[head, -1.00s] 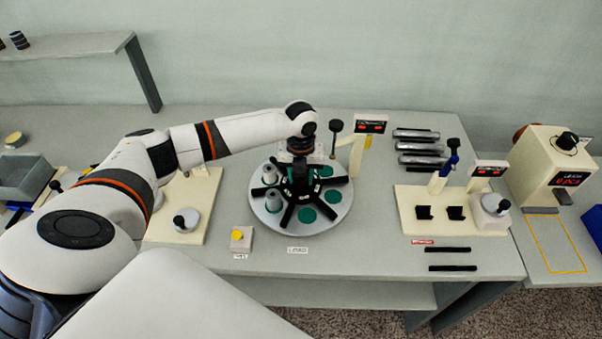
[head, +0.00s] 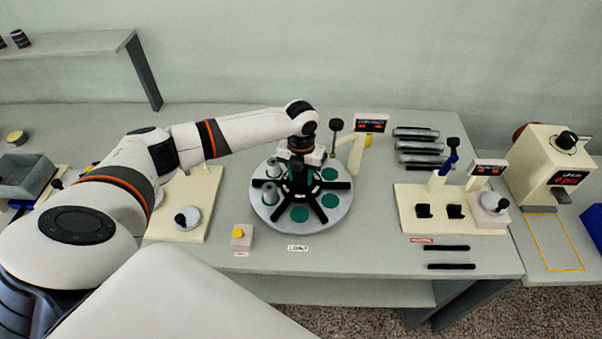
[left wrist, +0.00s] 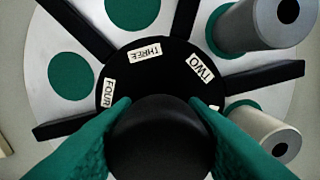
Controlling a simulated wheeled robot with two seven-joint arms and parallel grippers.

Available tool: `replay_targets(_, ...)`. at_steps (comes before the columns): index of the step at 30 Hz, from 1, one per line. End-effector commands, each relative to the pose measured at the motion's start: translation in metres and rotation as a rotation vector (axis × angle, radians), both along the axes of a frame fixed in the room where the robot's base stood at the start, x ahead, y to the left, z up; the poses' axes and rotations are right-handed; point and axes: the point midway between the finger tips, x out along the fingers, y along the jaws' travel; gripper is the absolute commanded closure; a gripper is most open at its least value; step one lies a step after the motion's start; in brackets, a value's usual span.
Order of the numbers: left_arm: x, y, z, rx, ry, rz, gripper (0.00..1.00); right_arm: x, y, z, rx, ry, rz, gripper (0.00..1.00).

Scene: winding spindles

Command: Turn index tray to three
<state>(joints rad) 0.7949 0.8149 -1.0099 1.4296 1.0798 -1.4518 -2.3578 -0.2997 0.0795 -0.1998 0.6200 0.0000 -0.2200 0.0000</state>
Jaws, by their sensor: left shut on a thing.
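The round index tray (head: 265,207) lies on the table in the middle of the head view, with black spokes and green spots. My left gripper (head: 297,170) is over its centre. In the left wrist view my left gripper (left wrist: 160,120) is shut on the dark round knob (left wrist: 160,140) at the tray's hub. Labels TWO (left wrist: 199,68), THREE (left wrist: 144,52) and FOUR (left wrist: 109,93) show around the hub. Two grey spindles (left wrist: 262,22) stand on green spots at the right of that view. The right gripper is not in view.
A box with a yellow button (head: 238,233) stands in front of the tray. A post with a red display (head: 371,124) stands behind it at right. A cream fixture (head: 410,205) and several dark rods (head: 418,145) lie to the right.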

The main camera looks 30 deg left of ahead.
Motion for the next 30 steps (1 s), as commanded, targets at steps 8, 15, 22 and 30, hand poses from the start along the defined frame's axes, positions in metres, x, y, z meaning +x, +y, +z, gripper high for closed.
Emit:
replay_targets(8,0.000,0.000,0.000,-0.001,-0.001,0.001,0.57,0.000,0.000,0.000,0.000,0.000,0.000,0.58)
replay_targets(15,0.000,0.000,0.000,-0.001,-0.001,0.001,0.40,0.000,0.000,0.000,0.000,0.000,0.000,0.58)
replay_targets(22,0.001,0.000,0.005,-0.001,-0.002,0.001,0.40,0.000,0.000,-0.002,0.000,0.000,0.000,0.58)
replay_targets(30,0.001,0.000,0.051,0.000,-0.007,-0.001,0.40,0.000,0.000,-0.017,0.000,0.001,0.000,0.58)
